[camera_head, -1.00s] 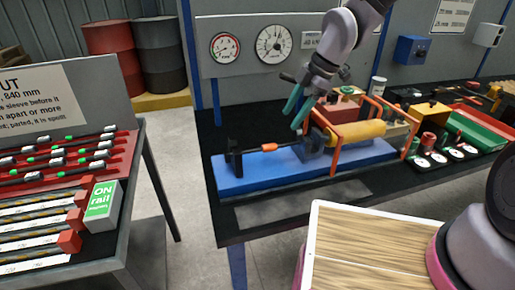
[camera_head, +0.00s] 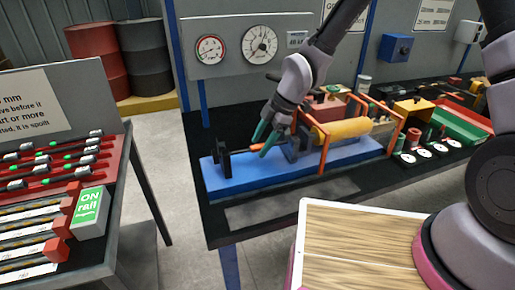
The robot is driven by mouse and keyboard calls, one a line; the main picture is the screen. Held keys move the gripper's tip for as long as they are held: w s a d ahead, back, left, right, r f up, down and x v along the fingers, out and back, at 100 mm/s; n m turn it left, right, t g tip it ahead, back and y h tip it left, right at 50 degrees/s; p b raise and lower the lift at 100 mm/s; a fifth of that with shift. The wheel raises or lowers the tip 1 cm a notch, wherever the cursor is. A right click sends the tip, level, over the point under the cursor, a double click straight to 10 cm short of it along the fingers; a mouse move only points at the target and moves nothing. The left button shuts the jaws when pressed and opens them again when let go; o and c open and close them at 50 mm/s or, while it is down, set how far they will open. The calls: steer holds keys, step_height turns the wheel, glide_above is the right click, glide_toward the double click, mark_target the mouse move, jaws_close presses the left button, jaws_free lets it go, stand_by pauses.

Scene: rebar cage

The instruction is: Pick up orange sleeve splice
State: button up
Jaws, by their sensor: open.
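The small orange sleeve splice (camera_head: 256,148) sits on a thin dark bar held along the top of the blue bench fixture (camera_head: 228,182). The bar runs from a black upright stand (camera_head: 224,161) at the left toward the yellow cylinder. My gripper (camera_head: 262,144) is at the sleeve, with its two teal fingers pointing down and to the left. The fingers are apart and partly hide the sleeve. I cannot tell whether they touch it.
Orange frame posts (camera_head: 324,150) and a yellow cylinder (camera_head: 345,130) stand close to the right of my gripper. A wooden-topped box (camera_head: 360,245) is in front. A sloped rack (camera_head: 60,165) with rods stands at the left. A green tray (camera_head: 455,120) lies at the right.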

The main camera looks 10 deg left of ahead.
steer(key=shift+f, duration=0.25)
steer(key=shift+a, duration=0.1)
jaws_close()
steer(key=shift+r, duration=0.1)
stand_by(1.1)
